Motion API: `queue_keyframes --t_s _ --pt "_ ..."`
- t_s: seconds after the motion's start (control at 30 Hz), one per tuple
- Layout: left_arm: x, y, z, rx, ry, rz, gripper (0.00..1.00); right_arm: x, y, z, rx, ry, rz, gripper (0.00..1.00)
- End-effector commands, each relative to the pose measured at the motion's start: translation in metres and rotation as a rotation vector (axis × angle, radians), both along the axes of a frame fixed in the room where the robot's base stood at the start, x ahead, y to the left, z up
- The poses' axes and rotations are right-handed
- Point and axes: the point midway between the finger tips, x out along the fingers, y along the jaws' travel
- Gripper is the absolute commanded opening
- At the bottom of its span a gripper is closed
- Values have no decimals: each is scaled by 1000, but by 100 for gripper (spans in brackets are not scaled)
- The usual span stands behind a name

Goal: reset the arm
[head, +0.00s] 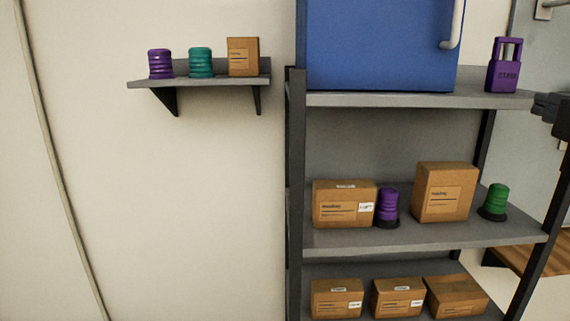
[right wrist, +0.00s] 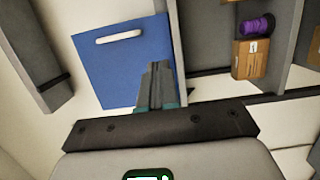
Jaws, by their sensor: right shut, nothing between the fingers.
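My right gripper (head: 546,106) shows at the right edge of the head view, beside the shelf rack's right post. It also shows in the right wrist view (right wrist: 155,72), where its fingers are together with nothing between them. A blue cabinet (right wrist: 122,60) appears behind the fingers there. My left gripper is not in the head view.
A grey rack (head: 430,232) holds the blue cabinet (head: 378,45), a purple lock-shaped item (head: 502,76), cardboard boxes (head: 444,192), a purple item (head: 388,205) and a green item (head: 496,200). A wall shelf (head: 200,83) holds purple and teal items and a box. Bare wall lies below it.

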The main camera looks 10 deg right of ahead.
Motion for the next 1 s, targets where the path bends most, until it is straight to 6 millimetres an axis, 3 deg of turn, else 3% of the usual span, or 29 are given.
queue_keyframes --t_s 0.13,0.37,0.57,0.67,0.77,0.9,1.0 --pt "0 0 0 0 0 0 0 2 1 -1 -2 2 1 0" --pt "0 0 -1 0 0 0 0 48 48 -39 -6 96 92 0" --pt "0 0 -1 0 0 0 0 87 90 -87 16 199 176 0" --pt "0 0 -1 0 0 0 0 108 114 -122 43 271 222 0" --pt "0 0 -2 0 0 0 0 131 142 -175 95 374 275 0" --pt "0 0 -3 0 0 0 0 158 181 -281 245 573 337 0" --pt "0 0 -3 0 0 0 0 164 201 -364 401 719 345 0"
